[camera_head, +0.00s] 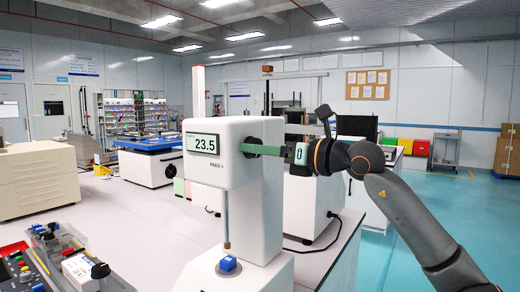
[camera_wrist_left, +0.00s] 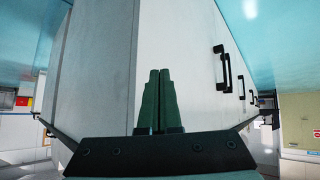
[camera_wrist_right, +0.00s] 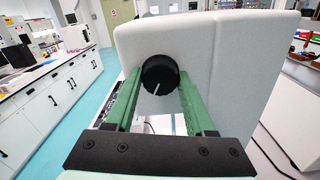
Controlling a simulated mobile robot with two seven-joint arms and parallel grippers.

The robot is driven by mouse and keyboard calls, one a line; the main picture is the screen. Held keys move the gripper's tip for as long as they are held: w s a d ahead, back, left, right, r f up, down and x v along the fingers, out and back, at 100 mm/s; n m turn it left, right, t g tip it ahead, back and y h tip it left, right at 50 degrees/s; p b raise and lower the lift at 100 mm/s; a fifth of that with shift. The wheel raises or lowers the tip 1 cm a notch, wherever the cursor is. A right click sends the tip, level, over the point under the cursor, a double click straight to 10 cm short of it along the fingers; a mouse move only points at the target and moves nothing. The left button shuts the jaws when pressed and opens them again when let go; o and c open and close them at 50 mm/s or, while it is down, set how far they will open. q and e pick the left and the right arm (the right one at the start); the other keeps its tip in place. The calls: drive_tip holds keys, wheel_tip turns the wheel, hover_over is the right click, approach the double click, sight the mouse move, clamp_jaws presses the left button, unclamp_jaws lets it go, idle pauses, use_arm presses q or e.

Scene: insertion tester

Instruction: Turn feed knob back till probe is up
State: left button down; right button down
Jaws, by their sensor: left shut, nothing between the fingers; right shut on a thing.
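The white insertion tester (camera_head: 222,155) stands on the bench, its display (camera_head: 202,144) reading 23.5. Its thin vertical probe (camera_head: 226,215) hangs below the head. My right gripper (camera_head: 262,150) reaches the tester's right side. My left gripper (camera_wrist_left: 159,72) is shut and empty, pointing toward pale cabinet fronts.
A tray of small parts (camera_head: 55,260) lies at the front left of the bench. Another blue-topped machine (camera_head: 150,140) stands behind. The bench surface (camera_head: 130,225) between them is clear. A cable runs along the bench right of the tester.

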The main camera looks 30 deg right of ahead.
use_arm(q)
drive_tip(key=shift+a+r+p, duration=0.2)
drive_tip(key=shift+p, duration=0.15)
use_arm(e)
drive_tip(key=shift+n, duration=2.9)
use_arm(q)
drive_tip(key=shift+s+a+r+p, duration=0.2)
drive_tip(key=shift+a+r+p, duration=0.1)
drive_tip(key=shift+p, duration=0.25)
use_arm(e)
drive_tip(key=shift+d+r+n, duration=0.1)
drive_tip(key=shift+r+n, duration=0.05)
drive_tip(key=shift+n, duration=8.45)
drive_tip(key=shift+c, duration=1.3)
unclamp_jaws()
use_arm(q)
drive_tip(key=f+b, duration=0.2)
drive_tip(key=b, duration=0.2)
drive_tip(key=d+f+b, duration=0.1)
drive_tip(key=f+b, duration=0.2)
drive_tip(key=shift+w+d+f+b, duration=0.1)
drive_tip(key=shift+w+b, duration=0.05)
drive_tip(key=shift+b, duration=0.2)
use_arm(e)
drive_tip(key=v, duration=1.2)
drive_tip(key=shift+s, duration=0.2)
